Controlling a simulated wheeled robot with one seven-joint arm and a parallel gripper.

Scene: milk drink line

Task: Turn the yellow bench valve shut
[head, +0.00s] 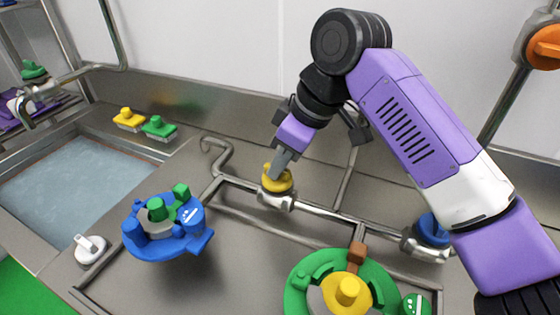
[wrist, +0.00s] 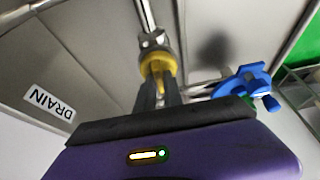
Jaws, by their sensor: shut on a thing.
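The yellow bench valve (head: 277,181) sits on the steel pipe at the back of the bench, in the middle of the head view. Its yellow knob also shows in the wrist view (wrist: 157,62). My gripper (head: 282,165) reaches down onto the knob from above and is shut on it. In the wrist view the two fingers (wrist: 157,88) lie on either side of the knob's raised yellow grip. The exact finger contact is partly hidden, and I cannot tell how far the valve is turned.
A blue valve (head: 433,230) is on the same pipe to the right, beneath my arm. A blue fixture (head: 160,240) and a green one (head: 300,290) stand in front. A water-filled sink (head: 70,185) is at left, with yellow and green brushes (head: 158,127) behind. A DRAIN label (wrist: 49,103) shows.

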